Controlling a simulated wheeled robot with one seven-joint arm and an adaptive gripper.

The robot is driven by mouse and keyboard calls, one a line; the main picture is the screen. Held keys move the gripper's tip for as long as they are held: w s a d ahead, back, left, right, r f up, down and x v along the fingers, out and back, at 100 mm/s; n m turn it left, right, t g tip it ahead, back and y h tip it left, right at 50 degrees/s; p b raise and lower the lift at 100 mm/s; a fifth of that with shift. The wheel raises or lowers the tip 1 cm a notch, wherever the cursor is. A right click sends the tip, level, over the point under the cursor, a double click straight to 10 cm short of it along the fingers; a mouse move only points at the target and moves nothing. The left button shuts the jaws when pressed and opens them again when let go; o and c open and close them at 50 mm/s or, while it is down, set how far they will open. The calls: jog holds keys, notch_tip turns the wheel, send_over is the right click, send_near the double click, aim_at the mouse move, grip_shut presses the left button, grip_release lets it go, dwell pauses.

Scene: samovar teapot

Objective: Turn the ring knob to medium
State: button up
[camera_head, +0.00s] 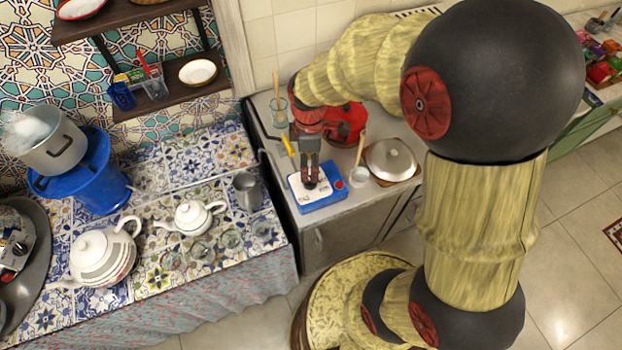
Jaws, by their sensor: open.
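A small blue hotplate (322,204) with a white top stands on the grey counter. A small red spot (339,184), which looks like its knob, shows at its right side; its setting is too small to read. My gripper (310,184) points down over the middle of the white top, to the left of the red spot. It is open and seems to hold nothing. It hides part of the top, and I cannot tell whether it touches the hotplate.
A lidded silver pot (391,158) and a glass cup (359,177) stand right of the hotplate. A red pan (348,117) and a glass with utensils (279,110) are behind. Left, a tiled table (160,278) holds a small teapot (191,216) and a metal jug (247,192).

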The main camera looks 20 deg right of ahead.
aim_at(310, 181)
notch_tip(310, 181, down, 8)
jog(key=shift+s+r+b, duration=0.1)
jog(key=shift+r+b, duration=0.05)
jog(key=shift+b, duration=0.7)
jog(key=c, duration=0.3)
jog(key=c, duration=0.8)
jog(key=shift+c, duration=0.3)
